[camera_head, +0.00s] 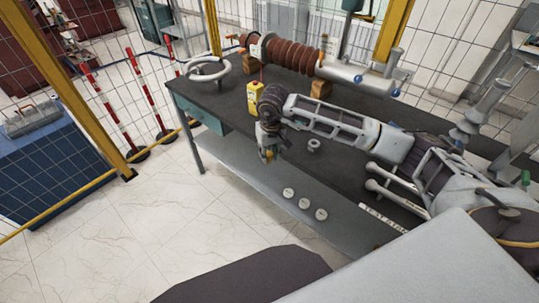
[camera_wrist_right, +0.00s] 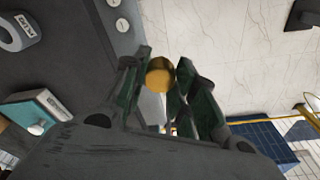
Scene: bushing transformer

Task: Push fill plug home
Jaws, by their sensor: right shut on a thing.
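My right gripper (camera_head: 267,150) is at the front edge of the dark workbench (camera_head: 215,97). In the right wrist view its two green-padded fingers (camera_wrist_right: 160,84) are shut on a gold round piece (camera_wrist_right: 160,74), which looks like the plug. The gold piece also shows small below the gripper in the head view. The brown ribbed bushing (camera_head: 292,56) lies along the back of the bench on wooden blocks, with a grey end (camera_head: 345,72) at right. The gripper is well apart from it. I cannot make out a fill hole. My left gripper is not in view.
A yellow box (camera_head: 254,98) stands just behind the gripper. Open tiled floor (camera_head: 160,205) lies in front.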

